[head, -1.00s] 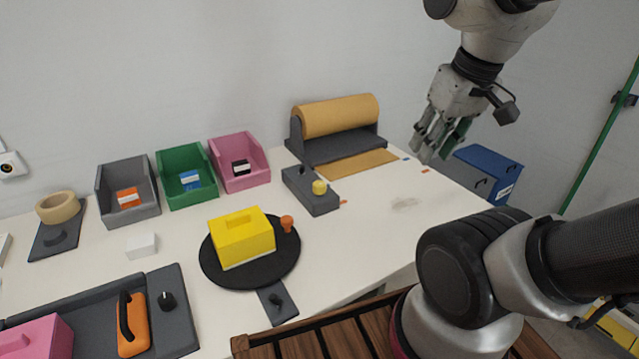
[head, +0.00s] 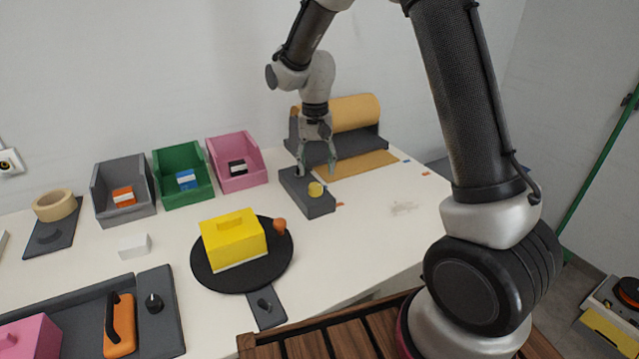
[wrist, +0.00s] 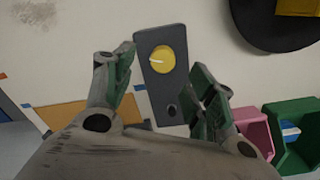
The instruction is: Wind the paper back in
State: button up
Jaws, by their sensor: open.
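The paper roll (head: 356,112) is brown and sits in a dark grey holder (head: 376,144) at the back of the table. A flat length of its paper (head: 362,164) lies out on the table in front. A dark grey box (head: 312,204) with a yellow knob (head: 317,189) stands just in front of it; the knob, with a white pointer line, also shows in the wrist view (wrist: 162,59). My gripper (head: 317,172) is open and empty above this box. In the wrist view its fingers (wrist: 165,82) are spread to either side of the box, with a small black knob (wrist: 172,110) between them.
A pink bin (head: 239,178), green bin (head: 185,193) and grey bin (head: 125,210) stand left of the box. A yellow block (head: 234,246) sits on a black turntable (head: 262,275) nearer me. The table right of the box is mostly clear.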

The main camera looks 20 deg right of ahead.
aim_at(315, 185)
jog(key=shift+w+a+r+m, duration=0.1)
jog(key=shift+w+r+m, duration=0.2)
jog(key=shift+r+m, duration=0.15)
jog(key=shift+w+f+m, duration=0.1)
jog(key=shift+f+m, duration=0.15)
notch_tip(315, 185, down, 8)
jog(key=shift+r, duration=0.25)
jog(key=c, duration=1)
jog(key=shift+c, duration=0.2)
